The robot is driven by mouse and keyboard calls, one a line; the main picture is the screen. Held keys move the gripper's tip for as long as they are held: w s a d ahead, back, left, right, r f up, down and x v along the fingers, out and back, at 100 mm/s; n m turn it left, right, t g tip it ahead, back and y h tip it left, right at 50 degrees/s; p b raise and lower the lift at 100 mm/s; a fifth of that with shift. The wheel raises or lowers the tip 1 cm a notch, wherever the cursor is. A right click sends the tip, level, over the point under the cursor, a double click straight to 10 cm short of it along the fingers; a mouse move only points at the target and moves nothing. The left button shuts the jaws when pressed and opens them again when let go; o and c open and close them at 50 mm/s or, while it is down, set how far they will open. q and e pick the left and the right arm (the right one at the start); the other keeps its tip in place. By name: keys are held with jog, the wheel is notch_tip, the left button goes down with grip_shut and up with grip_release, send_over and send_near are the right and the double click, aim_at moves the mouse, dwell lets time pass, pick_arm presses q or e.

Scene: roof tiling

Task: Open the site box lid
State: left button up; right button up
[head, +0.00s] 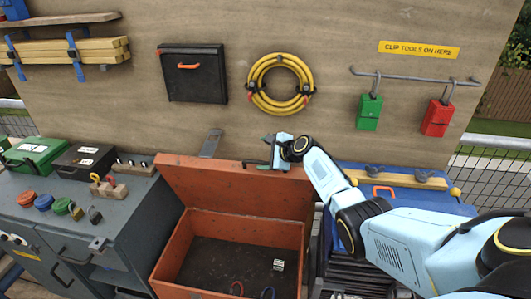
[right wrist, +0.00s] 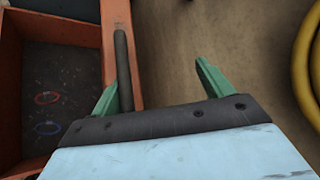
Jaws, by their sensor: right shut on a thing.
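The orange site box (head: 176,246) stands low at the front middle, and its dark inside shows. Its lid (head: 235,188) is raised at the back of the box, standing steeply. My right gripper (head: 272,150) is at the lid's top edge, right of its middle, and is shut on the lid's dark bar handle. In the right wrist view the handle (right wrist: 122,65) runs beside the left green finger, with the right finger on its other side. The orange lid edge also shows there (right wrist: 112,35). My left gripper is not in view.
A grey bench (head: 95,215) with cases and coloured pots stands left of the box. A blue-topped stand (head: 400,190) is on the right. The wooden wall behind bears a yellow hose coil (head: 254,92) and a grey bracket (head: 211,143). Small loose items lie in the box.

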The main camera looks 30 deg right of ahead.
jog(key=shift+d+r+h, duration=0.2)
jog(key=shift+d+h, duration=0.1)
jog(key=shift+d, duration=0.4)
jog(key=shift+c, duration=0.2)
jog(key=shift+s+d+r+p, duration=0.15)
jog(key=shift+s+p, duration=0.1)
jog(key=shift+p, duration=0.3)
jog(key=shift+c, duration=0.5)
jog(key=shift+s+d+r+p, duration=0.2)
jog(key=shift+s+p, duration=0.1)
jog(key=shift+p, duration=0.25)
jog(key=shift+c, duration=0.8)
jog(key=v, duration=0.3)
jog(key=p+v, duration=0.1)
jog(key=v, duration=0.3)
jog(key=a+v, duration=0.1)
jog(key=v, duration=0.2)
jog(key=shift+s+p, duration=0.3)
jog(key=shift+p, duration=0.05)
jog(key=shift+c, duration=1.4)
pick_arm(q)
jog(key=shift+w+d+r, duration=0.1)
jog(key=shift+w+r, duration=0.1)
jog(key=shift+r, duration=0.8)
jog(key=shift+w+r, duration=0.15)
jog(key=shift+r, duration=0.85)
pick_arm(e)
jog(key=shift+s+r, duration=0.3)
jog(key=shift+s, duration=0.3)
jog(key=shift+a, duration=0.1)
